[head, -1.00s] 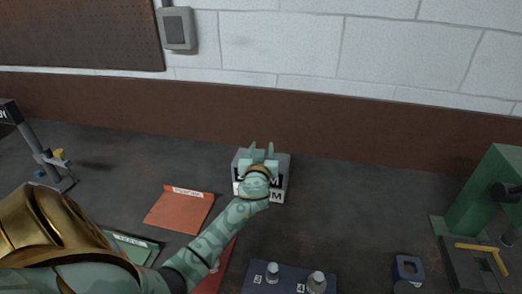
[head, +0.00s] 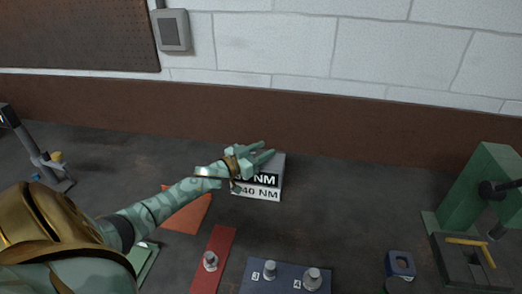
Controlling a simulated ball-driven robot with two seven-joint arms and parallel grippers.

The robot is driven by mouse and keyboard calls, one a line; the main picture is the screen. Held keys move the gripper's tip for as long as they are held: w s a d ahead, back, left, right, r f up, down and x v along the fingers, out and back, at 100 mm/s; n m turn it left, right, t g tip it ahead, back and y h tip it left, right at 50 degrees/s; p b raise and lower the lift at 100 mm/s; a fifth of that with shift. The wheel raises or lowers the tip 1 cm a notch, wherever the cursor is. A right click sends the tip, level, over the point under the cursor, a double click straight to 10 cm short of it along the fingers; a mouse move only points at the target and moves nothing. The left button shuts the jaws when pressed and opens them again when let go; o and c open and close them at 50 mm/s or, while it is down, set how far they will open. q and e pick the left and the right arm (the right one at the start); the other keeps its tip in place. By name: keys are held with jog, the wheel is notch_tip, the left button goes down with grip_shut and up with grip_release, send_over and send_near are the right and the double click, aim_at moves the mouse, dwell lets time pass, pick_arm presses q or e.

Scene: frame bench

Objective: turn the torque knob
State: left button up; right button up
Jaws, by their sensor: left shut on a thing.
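The torque box (head: 281,173) is a small grey block with a black-and-white front label ending in "NM"; the start of its upper line is covered. It stands on the bench in the middle of the head view. My left gripper (head: 265,150) is over the top of the box, its two fingers pointing right, shut on the torque knob. The knob itself is hidden under the gripper. My right gripper is not in view.
An orange mat (head: 187,214) lies left of the box, partly behind my left arm. A red strip (head: 212,265) and a dark blue tray (head: 291,279) hold metal sockets in front. A green press (head: 478,195) stands at the right. Bench right of the box is clear.

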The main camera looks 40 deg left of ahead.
pick_arm(q)
jog(key=shift+m+h, duration=0.5)
jog(key=shift+h, duration=0.3)
jog(key=o, duration=1)
jog(key=p+v, duration=0.1)
jog(key=v, duration=0.7)
jog(key=p+v, duration=0.1)
jog(key=v, duration=0.7)
jog(key=shift+s+r, duration=0.15)
jog(key=shift+r, duration=0.05)
